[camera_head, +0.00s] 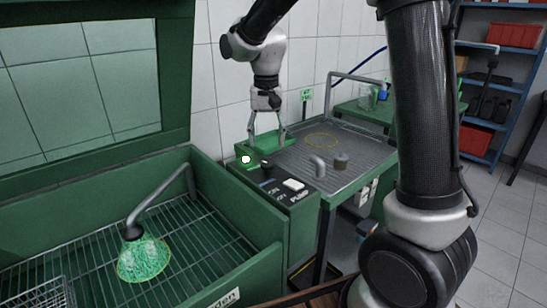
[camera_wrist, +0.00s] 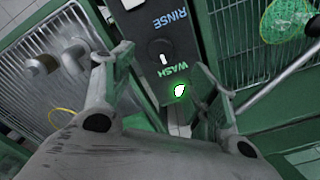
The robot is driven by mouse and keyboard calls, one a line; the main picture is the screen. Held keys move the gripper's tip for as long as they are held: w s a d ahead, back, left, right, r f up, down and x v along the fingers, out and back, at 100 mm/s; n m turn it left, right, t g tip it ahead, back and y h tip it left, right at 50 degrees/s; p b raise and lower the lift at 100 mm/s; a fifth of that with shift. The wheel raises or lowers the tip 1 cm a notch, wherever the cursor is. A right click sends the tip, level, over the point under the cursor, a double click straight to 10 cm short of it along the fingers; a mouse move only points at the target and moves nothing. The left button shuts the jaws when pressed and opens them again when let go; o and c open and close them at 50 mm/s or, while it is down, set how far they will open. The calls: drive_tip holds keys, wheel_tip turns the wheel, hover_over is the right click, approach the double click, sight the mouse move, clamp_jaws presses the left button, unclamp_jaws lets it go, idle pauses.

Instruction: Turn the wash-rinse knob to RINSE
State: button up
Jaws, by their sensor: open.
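The dark wash-rinse knob (camera_wrist: 160,47) sits on the black control panel (camera_wrist: 147,77) between the labels RINSE and WASH. Its white mark lies on the side facing WASH. In the head view the knob (camera_head: 267,164) is small and dark, below my gripper. My gripper (camera_head: 267,142) points down over the panel, its two fingers apart with nothing between them. In the wrist view the fingers of my gripper (camera_wrist: 159,75) show on either side of the panel, and the knob is seen between them, apart from both.
A lit green-white lamp (camera_head: 246,159) and a white switch (camera_head: 293,184) are on the same panel. The green wash basin (camera_head: 215,197) with a bent nozzle (camera_head: 158,205) is at left. A ribbed metal tray (camera_head: 360,150) with a short pipe (camera_head: 318,166) is at right.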

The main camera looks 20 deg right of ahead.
sight(267, 163)
drive_tip(key=shift+s+a+m, duration=0.1)
drive_tip(key=shift+s+m, duration=0.1)
drive_tip(key=shift+m, duration=0.2)
drive_tip(key=shift+f, duration=0.2)
wheel_tip(267, 163, down, 7)
drive_tip(key=shift+f, duration=0.15)
drive_tip(key=shift+c, duration=0.3)
drive_tip(key=c, duration=1)
